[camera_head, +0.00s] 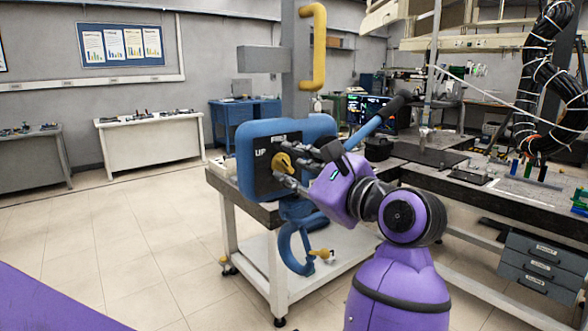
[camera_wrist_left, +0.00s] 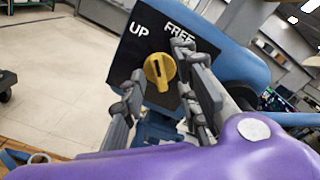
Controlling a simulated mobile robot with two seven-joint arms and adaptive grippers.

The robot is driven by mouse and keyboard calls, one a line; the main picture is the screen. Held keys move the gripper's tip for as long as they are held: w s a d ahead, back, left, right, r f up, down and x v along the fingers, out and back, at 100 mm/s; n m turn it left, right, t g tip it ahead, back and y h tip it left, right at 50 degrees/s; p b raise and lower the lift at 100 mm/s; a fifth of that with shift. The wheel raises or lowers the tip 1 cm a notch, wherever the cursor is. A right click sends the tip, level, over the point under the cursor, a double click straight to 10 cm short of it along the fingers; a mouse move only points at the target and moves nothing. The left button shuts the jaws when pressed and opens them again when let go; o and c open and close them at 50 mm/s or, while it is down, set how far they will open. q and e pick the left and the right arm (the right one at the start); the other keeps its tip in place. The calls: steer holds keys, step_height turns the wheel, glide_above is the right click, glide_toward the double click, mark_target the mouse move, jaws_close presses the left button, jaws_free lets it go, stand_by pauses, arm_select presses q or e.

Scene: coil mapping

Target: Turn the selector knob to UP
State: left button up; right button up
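The yellow selector knob (camera_head: 281,162) sits on a black plate (camera_head: 262,180) on the front of a blue-framed device (camera_head: 243,160). In the left wrist view, the knob (camera_wrist_left: 159,71) is below the white labels UP (camera_wrist_left: 139,30) and FREE (camera_wrist_left: 179,31). In the left wrist view the left gripper (camera_wrist_left: 158,66) shows a gap around the knob; contact cannot be told. My right gripper is not in view.
The device stands at the left end of a dark-topped workbench (camera_head: 455,180). A blue hook-like part (camera_head: 288,245) hangs below it. A yellow handle (camera_head: 313,45) on a grey post stands behind. Black cable bundles (camera_head: 553,80) hang at the right. The floor at left is clear.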

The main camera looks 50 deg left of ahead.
arm_select(q)
steer(key=s+d, duration=0.1)
steer(key=d, duration=1.1)
